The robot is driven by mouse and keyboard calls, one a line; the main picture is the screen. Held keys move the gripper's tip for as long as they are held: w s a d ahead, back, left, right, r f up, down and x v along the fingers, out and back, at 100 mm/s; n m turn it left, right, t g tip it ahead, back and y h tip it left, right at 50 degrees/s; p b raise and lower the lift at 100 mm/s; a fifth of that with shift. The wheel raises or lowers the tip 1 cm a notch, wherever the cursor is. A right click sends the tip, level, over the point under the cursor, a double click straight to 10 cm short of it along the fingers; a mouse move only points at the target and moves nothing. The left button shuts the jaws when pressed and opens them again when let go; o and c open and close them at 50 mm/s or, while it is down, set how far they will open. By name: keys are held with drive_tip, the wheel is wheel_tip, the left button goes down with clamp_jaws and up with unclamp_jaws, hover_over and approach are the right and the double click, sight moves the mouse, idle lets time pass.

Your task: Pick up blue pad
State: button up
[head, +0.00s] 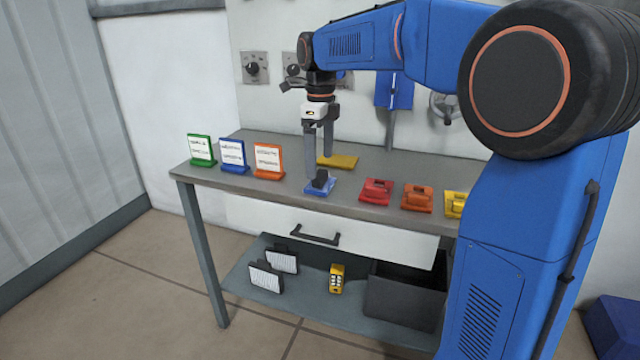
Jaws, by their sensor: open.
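The blue pad (319,188) lies on the grey workbench (240,181), near the front edge at the middle. It has a dark raised handle on top. My gripper (318,165) points down over the pad, with its fingers apart. The nearer finger reaches down close to the pad's handle; I cannot tell whether it touches. Nothing shows between the fingers.
A red pad (377,191), an orange pad (417,198) and a yellow pad (454,204) sit to the right. A flat yellow plate (338,162) lies behind. Green (201,150), blue (233,154) and orange (268,161) card stands are at left.

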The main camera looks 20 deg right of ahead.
sight(320, 173)
drive_tip(key=shift+s+f, duration=0.1)
drive_tip(key=shift+f, duration=2.75)
drive_tip(key=c, duration=1.2)
